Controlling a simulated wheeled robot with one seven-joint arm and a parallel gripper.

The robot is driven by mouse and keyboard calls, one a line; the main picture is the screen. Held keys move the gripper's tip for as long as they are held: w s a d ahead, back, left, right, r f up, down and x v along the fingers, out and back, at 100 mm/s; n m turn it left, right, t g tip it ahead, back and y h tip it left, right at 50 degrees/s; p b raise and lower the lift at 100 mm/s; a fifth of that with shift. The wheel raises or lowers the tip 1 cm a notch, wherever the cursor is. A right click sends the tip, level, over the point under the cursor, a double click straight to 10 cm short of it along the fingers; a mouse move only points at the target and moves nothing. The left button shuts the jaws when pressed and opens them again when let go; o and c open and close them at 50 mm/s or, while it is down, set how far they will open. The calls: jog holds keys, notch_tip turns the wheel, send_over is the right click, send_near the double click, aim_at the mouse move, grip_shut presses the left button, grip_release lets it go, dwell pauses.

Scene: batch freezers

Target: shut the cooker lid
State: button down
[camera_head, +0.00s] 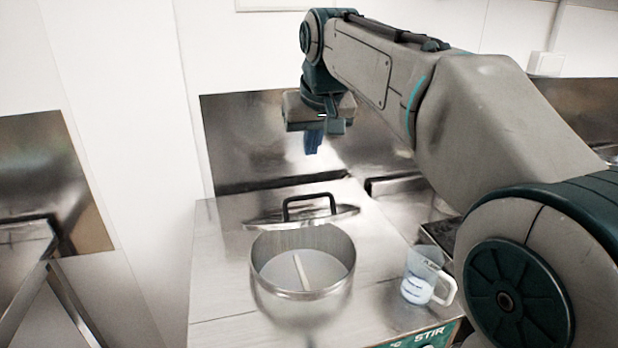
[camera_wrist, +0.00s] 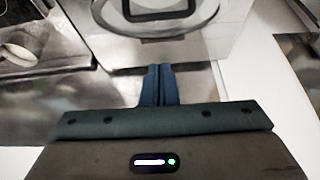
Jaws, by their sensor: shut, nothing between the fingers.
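The round steel cooker (camera_head: 345,284) stands uncovered on the steel counter, with pale contents and a light stick-like part inside. Its lid (camera_head: 262,221), with a black loop handle (camera_head: 308,197), is at the cooker's back edge, off the opening. Whether it rests on the counter or hangs on a hinge I cannot tell. My gripper (camera_head: 313,142) is above and behind the lid, fingers pointing down, shut and empty. In the wrist view the shut blue fingers (camera_wrist: 157,85) are apart from the lid (camera_wrist: 148,29) and its dark handle (camera_wrist: 128,12), at the top edge.
A clear measuring jug (camera_head: 421,277) stands right of the cooker, near my arm. A steel backsplash (camera_head: 250,140) rises behind the counter (camera_head: 225,285). The counter left of the cooker is clear. A green panel marked STIR (camera_head: 428,337) shows at the front.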

send_over(310, 197)
jog(key=w, duration=0.1)
notch_tip(310, 197, down, 5)
jog(key=shift+s+a+f, duration=0.1)
jog(key=shift+s+f, duration=0.05)
jog(key=shift+f, duration=0.4)
jog(key=shift+s+f, duration=0.1)
jog(key=shift+f, duration=0.45)
jog(key=shift+s+f, duration=0.2)
jog(key=shift+f, duration=0.5)
jog(key=shift+s+f, duration=0.1)
jog(key=shift+f, duration=0.05)
